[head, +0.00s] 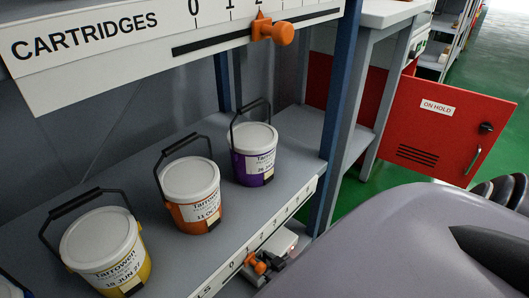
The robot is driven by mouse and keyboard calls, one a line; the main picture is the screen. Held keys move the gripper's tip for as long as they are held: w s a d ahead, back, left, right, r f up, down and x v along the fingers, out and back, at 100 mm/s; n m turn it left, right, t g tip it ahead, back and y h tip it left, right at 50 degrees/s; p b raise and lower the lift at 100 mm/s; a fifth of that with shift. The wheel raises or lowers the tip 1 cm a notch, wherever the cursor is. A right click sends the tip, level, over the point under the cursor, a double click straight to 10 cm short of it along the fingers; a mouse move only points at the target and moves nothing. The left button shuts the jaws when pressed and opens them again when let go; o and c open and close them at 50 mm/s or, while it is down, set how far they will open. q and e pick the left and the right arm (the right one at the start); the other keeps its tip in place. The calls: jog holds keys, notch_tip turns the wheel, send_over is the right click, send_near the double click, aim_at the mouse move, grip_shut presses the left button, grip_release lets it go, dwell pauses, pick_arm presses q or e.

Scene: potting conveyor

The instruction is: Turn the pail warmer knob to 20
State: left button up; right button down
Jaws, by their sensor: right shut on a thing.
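No knob marked as the pail warmer can be made out. My right gripper (268,257), small and grey, is at the shelf's front edge, partly hidden by the large grey shape in front. It is shut on an orange handle (257,264) at the lower numbered strip (236,265). The strip's lettering is cut off, with only "LS" and small digits showing, so the exact setting cannot be read. My left gripper is not in view.
Yellow (102,247), orange (190,192) and purple (254,152) pails with raised handles stand on the grey shelf (165,145). Above is a "CARTRIDGES" scale (95,50) with an orange slider (272,29). A red "ON HOLD" door (440,125) stands right.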

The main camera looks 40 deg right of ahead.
jog(key=shift+d+n+y, duration=0.15)
jog(key=shift+n+y, duration=0.65)
jog(key=shift+y, duration=0.2)
jog(key=c, duration=0.8)
grip_release()
jog(key=shift+c, duration=0.2)
pick_arm(q)
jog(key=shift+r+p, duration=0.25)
jog(key=shift+p, duration=0.05)
pick_arm(e)
jog(key=shift+s+r, duration=0.2)
jog(key=shift+s, duration=0.1)
pick_arm(q)
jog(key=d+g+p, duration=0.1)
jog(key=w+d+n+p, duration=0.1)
jog(key=p, duration=0.1)
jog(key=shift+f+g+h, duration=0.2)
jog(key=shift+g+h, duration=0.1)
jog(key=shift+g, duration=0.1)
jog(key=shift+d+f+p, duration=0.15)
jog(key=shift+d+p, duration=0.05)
jog(key=shift+p, duration=0.1)
pick_arm(e)
jog(key=v, duration=0.6)
jog(key=shift+s, duration=0.2)
